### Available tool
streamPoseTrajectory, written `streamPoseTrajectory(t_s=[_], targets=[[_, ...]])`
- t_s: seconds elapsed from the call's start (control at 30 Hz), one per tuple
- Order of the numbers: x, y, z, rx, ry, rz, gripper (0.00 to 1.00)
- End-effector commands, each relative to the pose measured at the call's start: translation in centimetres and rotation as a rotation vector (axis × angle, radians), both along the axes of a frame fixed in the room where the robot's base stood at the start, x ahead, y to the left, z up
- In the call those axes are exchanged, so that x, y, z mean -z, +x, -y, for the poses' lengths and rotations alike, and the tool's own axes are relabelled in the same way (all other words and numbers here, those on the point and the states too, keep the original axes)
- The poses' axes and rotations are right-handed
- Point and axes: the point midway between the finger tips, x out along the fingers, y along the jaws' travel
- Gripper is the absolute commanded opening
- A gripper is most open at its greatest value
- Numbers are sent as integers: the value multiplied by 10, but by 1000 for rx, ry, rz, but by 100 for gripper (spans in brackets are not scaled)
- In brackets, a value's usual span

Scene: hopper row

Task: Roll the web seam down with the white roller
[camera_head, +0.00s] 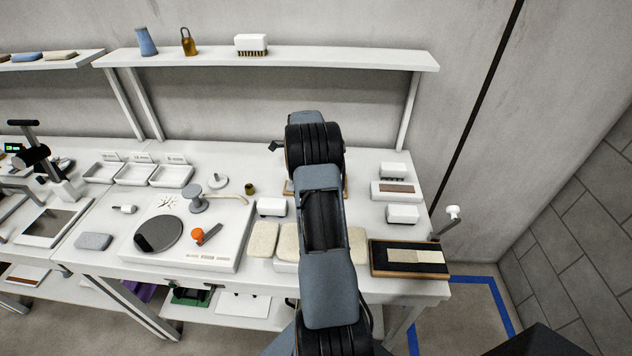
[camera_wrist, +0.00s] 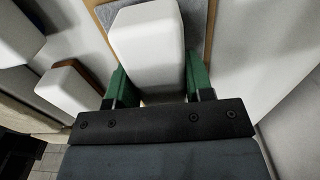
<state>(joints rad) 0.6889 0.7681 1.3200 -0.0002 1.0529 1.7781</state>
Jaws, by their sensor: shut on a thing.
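My gripper (camera_wrist: 158,85) has green fingers shut on a white rounded block (camera_wrist: 147,45) in the wrist view. Whether this block is the white roller cannot be told, as its underside is hidden. Below it lies a grey panel with a wooden edge (camera_wrist: 207,28). In the head view my arm hides the gripper and the held block. A dark wood-framed board with a cream strip across it (camera_head: 415,257), perhaps the web seam, lies at the bench's front right. A white cylinder on a bent arm (camera_head: 453,212) stands at the bench's right edge.
A white block (camera_wrist: 68,88) is close left of my gripper. White blocks (camera_head: 393,170) (camera_head: 402,214) stand right of my arm, another (camera_head: 272,206) left. Cream pads (camera_head: 263,240) lie at the front. A shelf (camera_head: 270,58) runs along the wall.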

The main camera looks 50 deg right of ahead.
Motion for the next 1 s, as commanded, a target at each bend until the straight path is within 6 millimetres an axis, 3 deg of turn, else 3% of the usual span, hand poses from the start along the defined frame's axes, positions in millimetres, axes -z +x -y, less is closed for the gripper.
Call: streamPoseTrajectory(t_s=[1.0], targets=[[1, 17, -15, 0, 2, -1, 19]])
